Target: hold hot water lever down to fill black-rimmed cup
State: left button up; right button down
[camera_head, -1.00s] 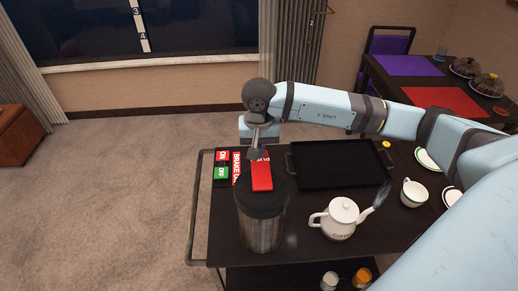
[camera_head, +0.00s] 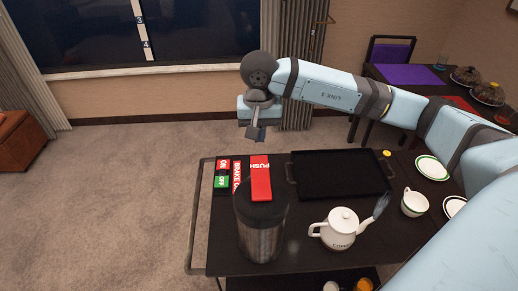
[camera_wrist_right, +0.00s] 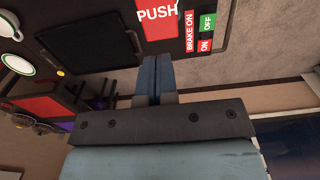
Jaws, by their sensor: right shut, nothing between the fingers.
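A dark cylindrical hot water dispenser (camera_head: 262,232) stands at the front of the trolley. Its red lever marked PUSH (camera_head: 260,185) sits on its top; it also shows in the wrist view (camera_wrist_right: 158,25). My right gripper (camera_head: 255,134) is shut and empty, above and beyond the lever, apart from it. Its closed fingers show in the wrist view (camera_wrist_right: 152,62). A white cup with a dark rim (camera_head: 413,204) stands on the trolley's right side, away from the dispenser; I cannot tell whether its rim is black or green. No cup shows by the dispenser's visible side. My left gripper is not in view.
A white kettle (camera_head: 338,232) stands right of the dispenser. A black tray (camera_head: 338,190) lies behind it. Red and green brake and on/off signs (camera_head: 222,174) lie at the back left. The floor left of the trolley is clear.

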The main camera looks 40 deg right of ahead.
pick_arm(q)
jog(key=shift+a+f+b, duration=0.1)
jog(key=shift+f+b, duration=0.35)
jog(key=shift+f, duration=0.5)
pick_arm(e)
notch_tip(320, 180, up, 6)
jog(key=shift+w+r, duration=0.15)
jog(key=shift+r, duration=0.1)
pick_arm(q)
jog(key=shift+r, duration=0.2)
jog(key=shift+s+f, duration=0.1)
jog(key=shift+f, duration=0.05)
pick_arm(e)
jog(key=shift+f, duration=0.1)
